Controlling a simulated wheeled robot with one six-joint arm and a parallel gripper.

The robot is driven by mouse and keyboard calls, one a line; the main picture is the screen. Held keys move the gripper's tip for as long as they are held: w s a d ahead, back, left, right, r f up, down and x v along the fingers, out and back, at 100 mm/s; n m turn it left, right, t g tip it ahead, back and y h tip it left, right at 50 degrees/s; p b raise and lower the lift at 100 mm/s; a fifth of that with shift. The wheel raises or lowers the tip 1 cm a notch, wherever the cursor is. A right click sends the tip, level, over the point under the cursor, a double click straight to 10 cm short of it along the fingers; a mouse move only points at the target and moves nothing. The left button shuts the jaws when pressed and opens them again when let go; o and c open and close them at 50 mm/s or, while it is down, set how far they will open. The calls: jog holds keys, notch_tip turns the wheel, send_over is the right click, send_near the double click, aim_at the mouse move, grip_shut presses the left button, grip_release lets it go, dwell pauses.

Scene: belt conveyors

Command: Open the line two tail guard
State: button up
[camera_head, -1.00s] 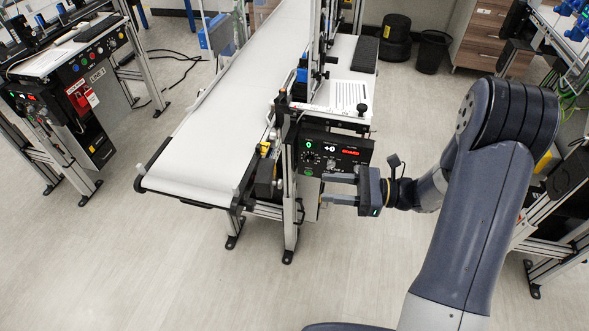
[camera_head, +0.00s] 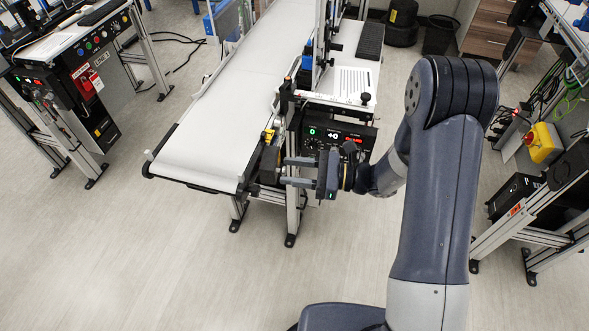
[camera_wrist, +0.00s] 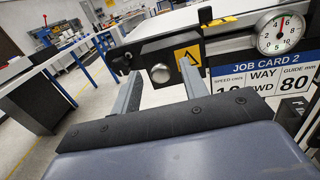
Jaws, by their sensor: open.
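The tail guard (camera_wrist: 166,62) is a dark cover at the conveyor's end, with a round metal knob (camera_wrist: 160,73) and a yellow warning triangle. In the head view the guard (camera_head: 268,163) is a small dark shape at the belt's near right corner, partly hard to make out. My gripper (camera_head: 284,170) is open beside it, its two fingers pointing left towards it. In the wrist view my gripper (camera_wrist: 160,80) has one finger on each side of the knob. I cannot tell whether the fingers touch the guard. The guard looks shut.
The white belt conveyor (camera_head: 225,130) stands on metal legs. A control box (camera_head: 335,135) is close behind my gripper. A job card marked 2 (camera_wrist: 262,75) and a dial gauge (camera_wrist: 281,33) are right of the guard. Another line stands at left (camera_head: 75,55). Floor in front is clear.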

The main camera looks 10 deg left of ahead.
grip_shut()
dwell(0.3)
jog(key=shift+w, duration=0.1)
